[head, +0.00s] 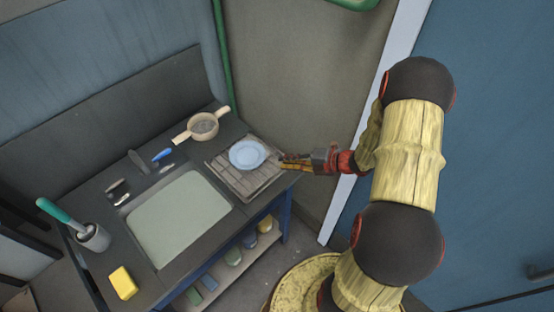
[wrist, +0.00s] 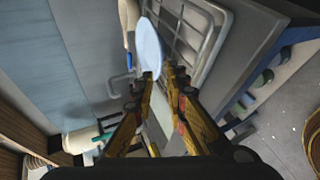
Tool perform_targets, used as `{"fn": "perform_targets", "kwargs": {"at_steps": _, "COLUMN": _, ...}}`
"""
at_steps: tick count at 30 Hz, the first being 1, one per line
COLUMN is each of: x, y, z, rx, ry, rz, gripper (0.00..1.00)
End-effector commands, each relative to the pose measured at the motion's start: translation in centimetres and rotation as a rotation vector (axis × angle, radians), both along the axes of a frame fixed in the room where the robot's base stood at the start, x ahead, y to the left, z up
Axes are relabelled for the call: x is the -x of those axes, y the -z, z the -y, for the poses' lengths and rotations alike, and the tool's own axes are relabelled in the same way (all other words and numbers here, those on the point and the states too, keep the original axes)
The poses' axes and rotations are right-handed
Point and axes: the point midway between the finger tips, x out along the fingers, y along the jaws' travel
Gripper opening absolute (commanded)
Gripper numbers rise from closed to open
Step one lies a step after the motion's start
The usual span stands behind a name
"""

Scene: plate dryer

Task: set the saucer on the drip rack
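The light blue saucer (head: 248,154) shows over the back part of the drip rack (head: 248,192), roughly level. My gripper (head: 284,161) reaches in from the right at its near rim. In the wrist view the saucer (wrist: 149,45) is seen at a slant, its near rim between my fingertips (wrist: 160,75), which look closed on it. The wires of the rack (wrist: 205,45) show beside and below the saucer in the wrist view. The saucer looks a little above the rack, but the gap is hard to judge. The saucer hides part of the rack.
A strainer-like pan with handles (head: 203,126) stands behind the rack. The sink basin (head: 180,217) lies left of it. A yellow sponge (head: 123,282) and a utensil cup (head: 93,238) are at the front left. Several small items (head: 233,256) sit on the shelf below.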

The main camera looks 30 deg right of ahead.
Motion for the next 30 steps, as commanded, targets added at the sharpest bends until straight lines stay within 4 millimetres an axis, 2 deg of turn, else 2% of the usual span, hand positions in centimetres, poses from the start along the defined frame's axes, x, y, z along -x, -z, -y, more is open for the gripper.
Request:
{"fn": "perform_targets", "kwargs": {"at_steps": 5, "x": 0.6, "y": -1.3, "z": 0.0, "rx": 0.035, "ry": -0.042, "rz": 0.022, "gripper": 0.14}}
{"fn": "perform_targets", "kwargs": {"at_steps": 8, "x": 0.8, "y": -3.9, "z": -2.2, "rx": 0.162, "ry": -0.197, "rz": 0.104, "gripper": 0.14}}
{"fn": "perform_targets", "kwargs": {"at_steps": 11, "x": 1.8, "y": -7.8, "z": -5.9, "rx": 0.38, "ry": -0.477, "rz": 0.257, "gripper": 0.14}}
{"fn": "perform_targets", "kwargs": {"at_steps": 13, "x": 3.3, "y": -10.8, "z": -8.7, "rx": 0.562, "ry": -0.717, "rz": 0.396, "gripper": 0.14}}
{"fn": "perform_targets", "kwargs": {"at_steps": 15, "x": 5.3, "y": -13.4, "z": -11.1, "rx": 0.738, "ry": -0.961, "rz": 0.545, "gripper": 0.14}}
{"fn": "perform_targets", "kwargs": {"at_steps": 18, "x": 8.4, "y": -16.6, "z": -13.5, "rx": 0.977, "ry": -1.309, "rz": 0.769, "gripper": 0.14}}
{"fn": "perform_targets", "kwargs": {"at_steps": 22, "x": 12.5, "y": -20.3, "z": -15.2, "rx": 1.265, "ry": -1.764, "rz": 1.066, "gripper": 0.14}}
{"fn": "perform_targets", "kwargs": {"at_steps": 26, "x": 16.3, "y": -23.6, "z": -15.4, "rx": 1.521, "ry": -2.229, "rz": 1.355, "gripper": 0.14}}
{"fn": "perform_targets", "kwargs": {"at_steps": 27, "x": 17.3, "y": -24.6, "z": -15.3, "rx": -1.537, "ry": 2.293, "rz": -1.388, "gripper": 0.14}}
{"fn": "perform_targets", "kwargs": {"at_steps": 30, "x": 19.2, "y": -26.8, "z": -14.6, "rx": -1.306, "ry": 2.043, "rz": -1.207, "gripper": 0.14}}
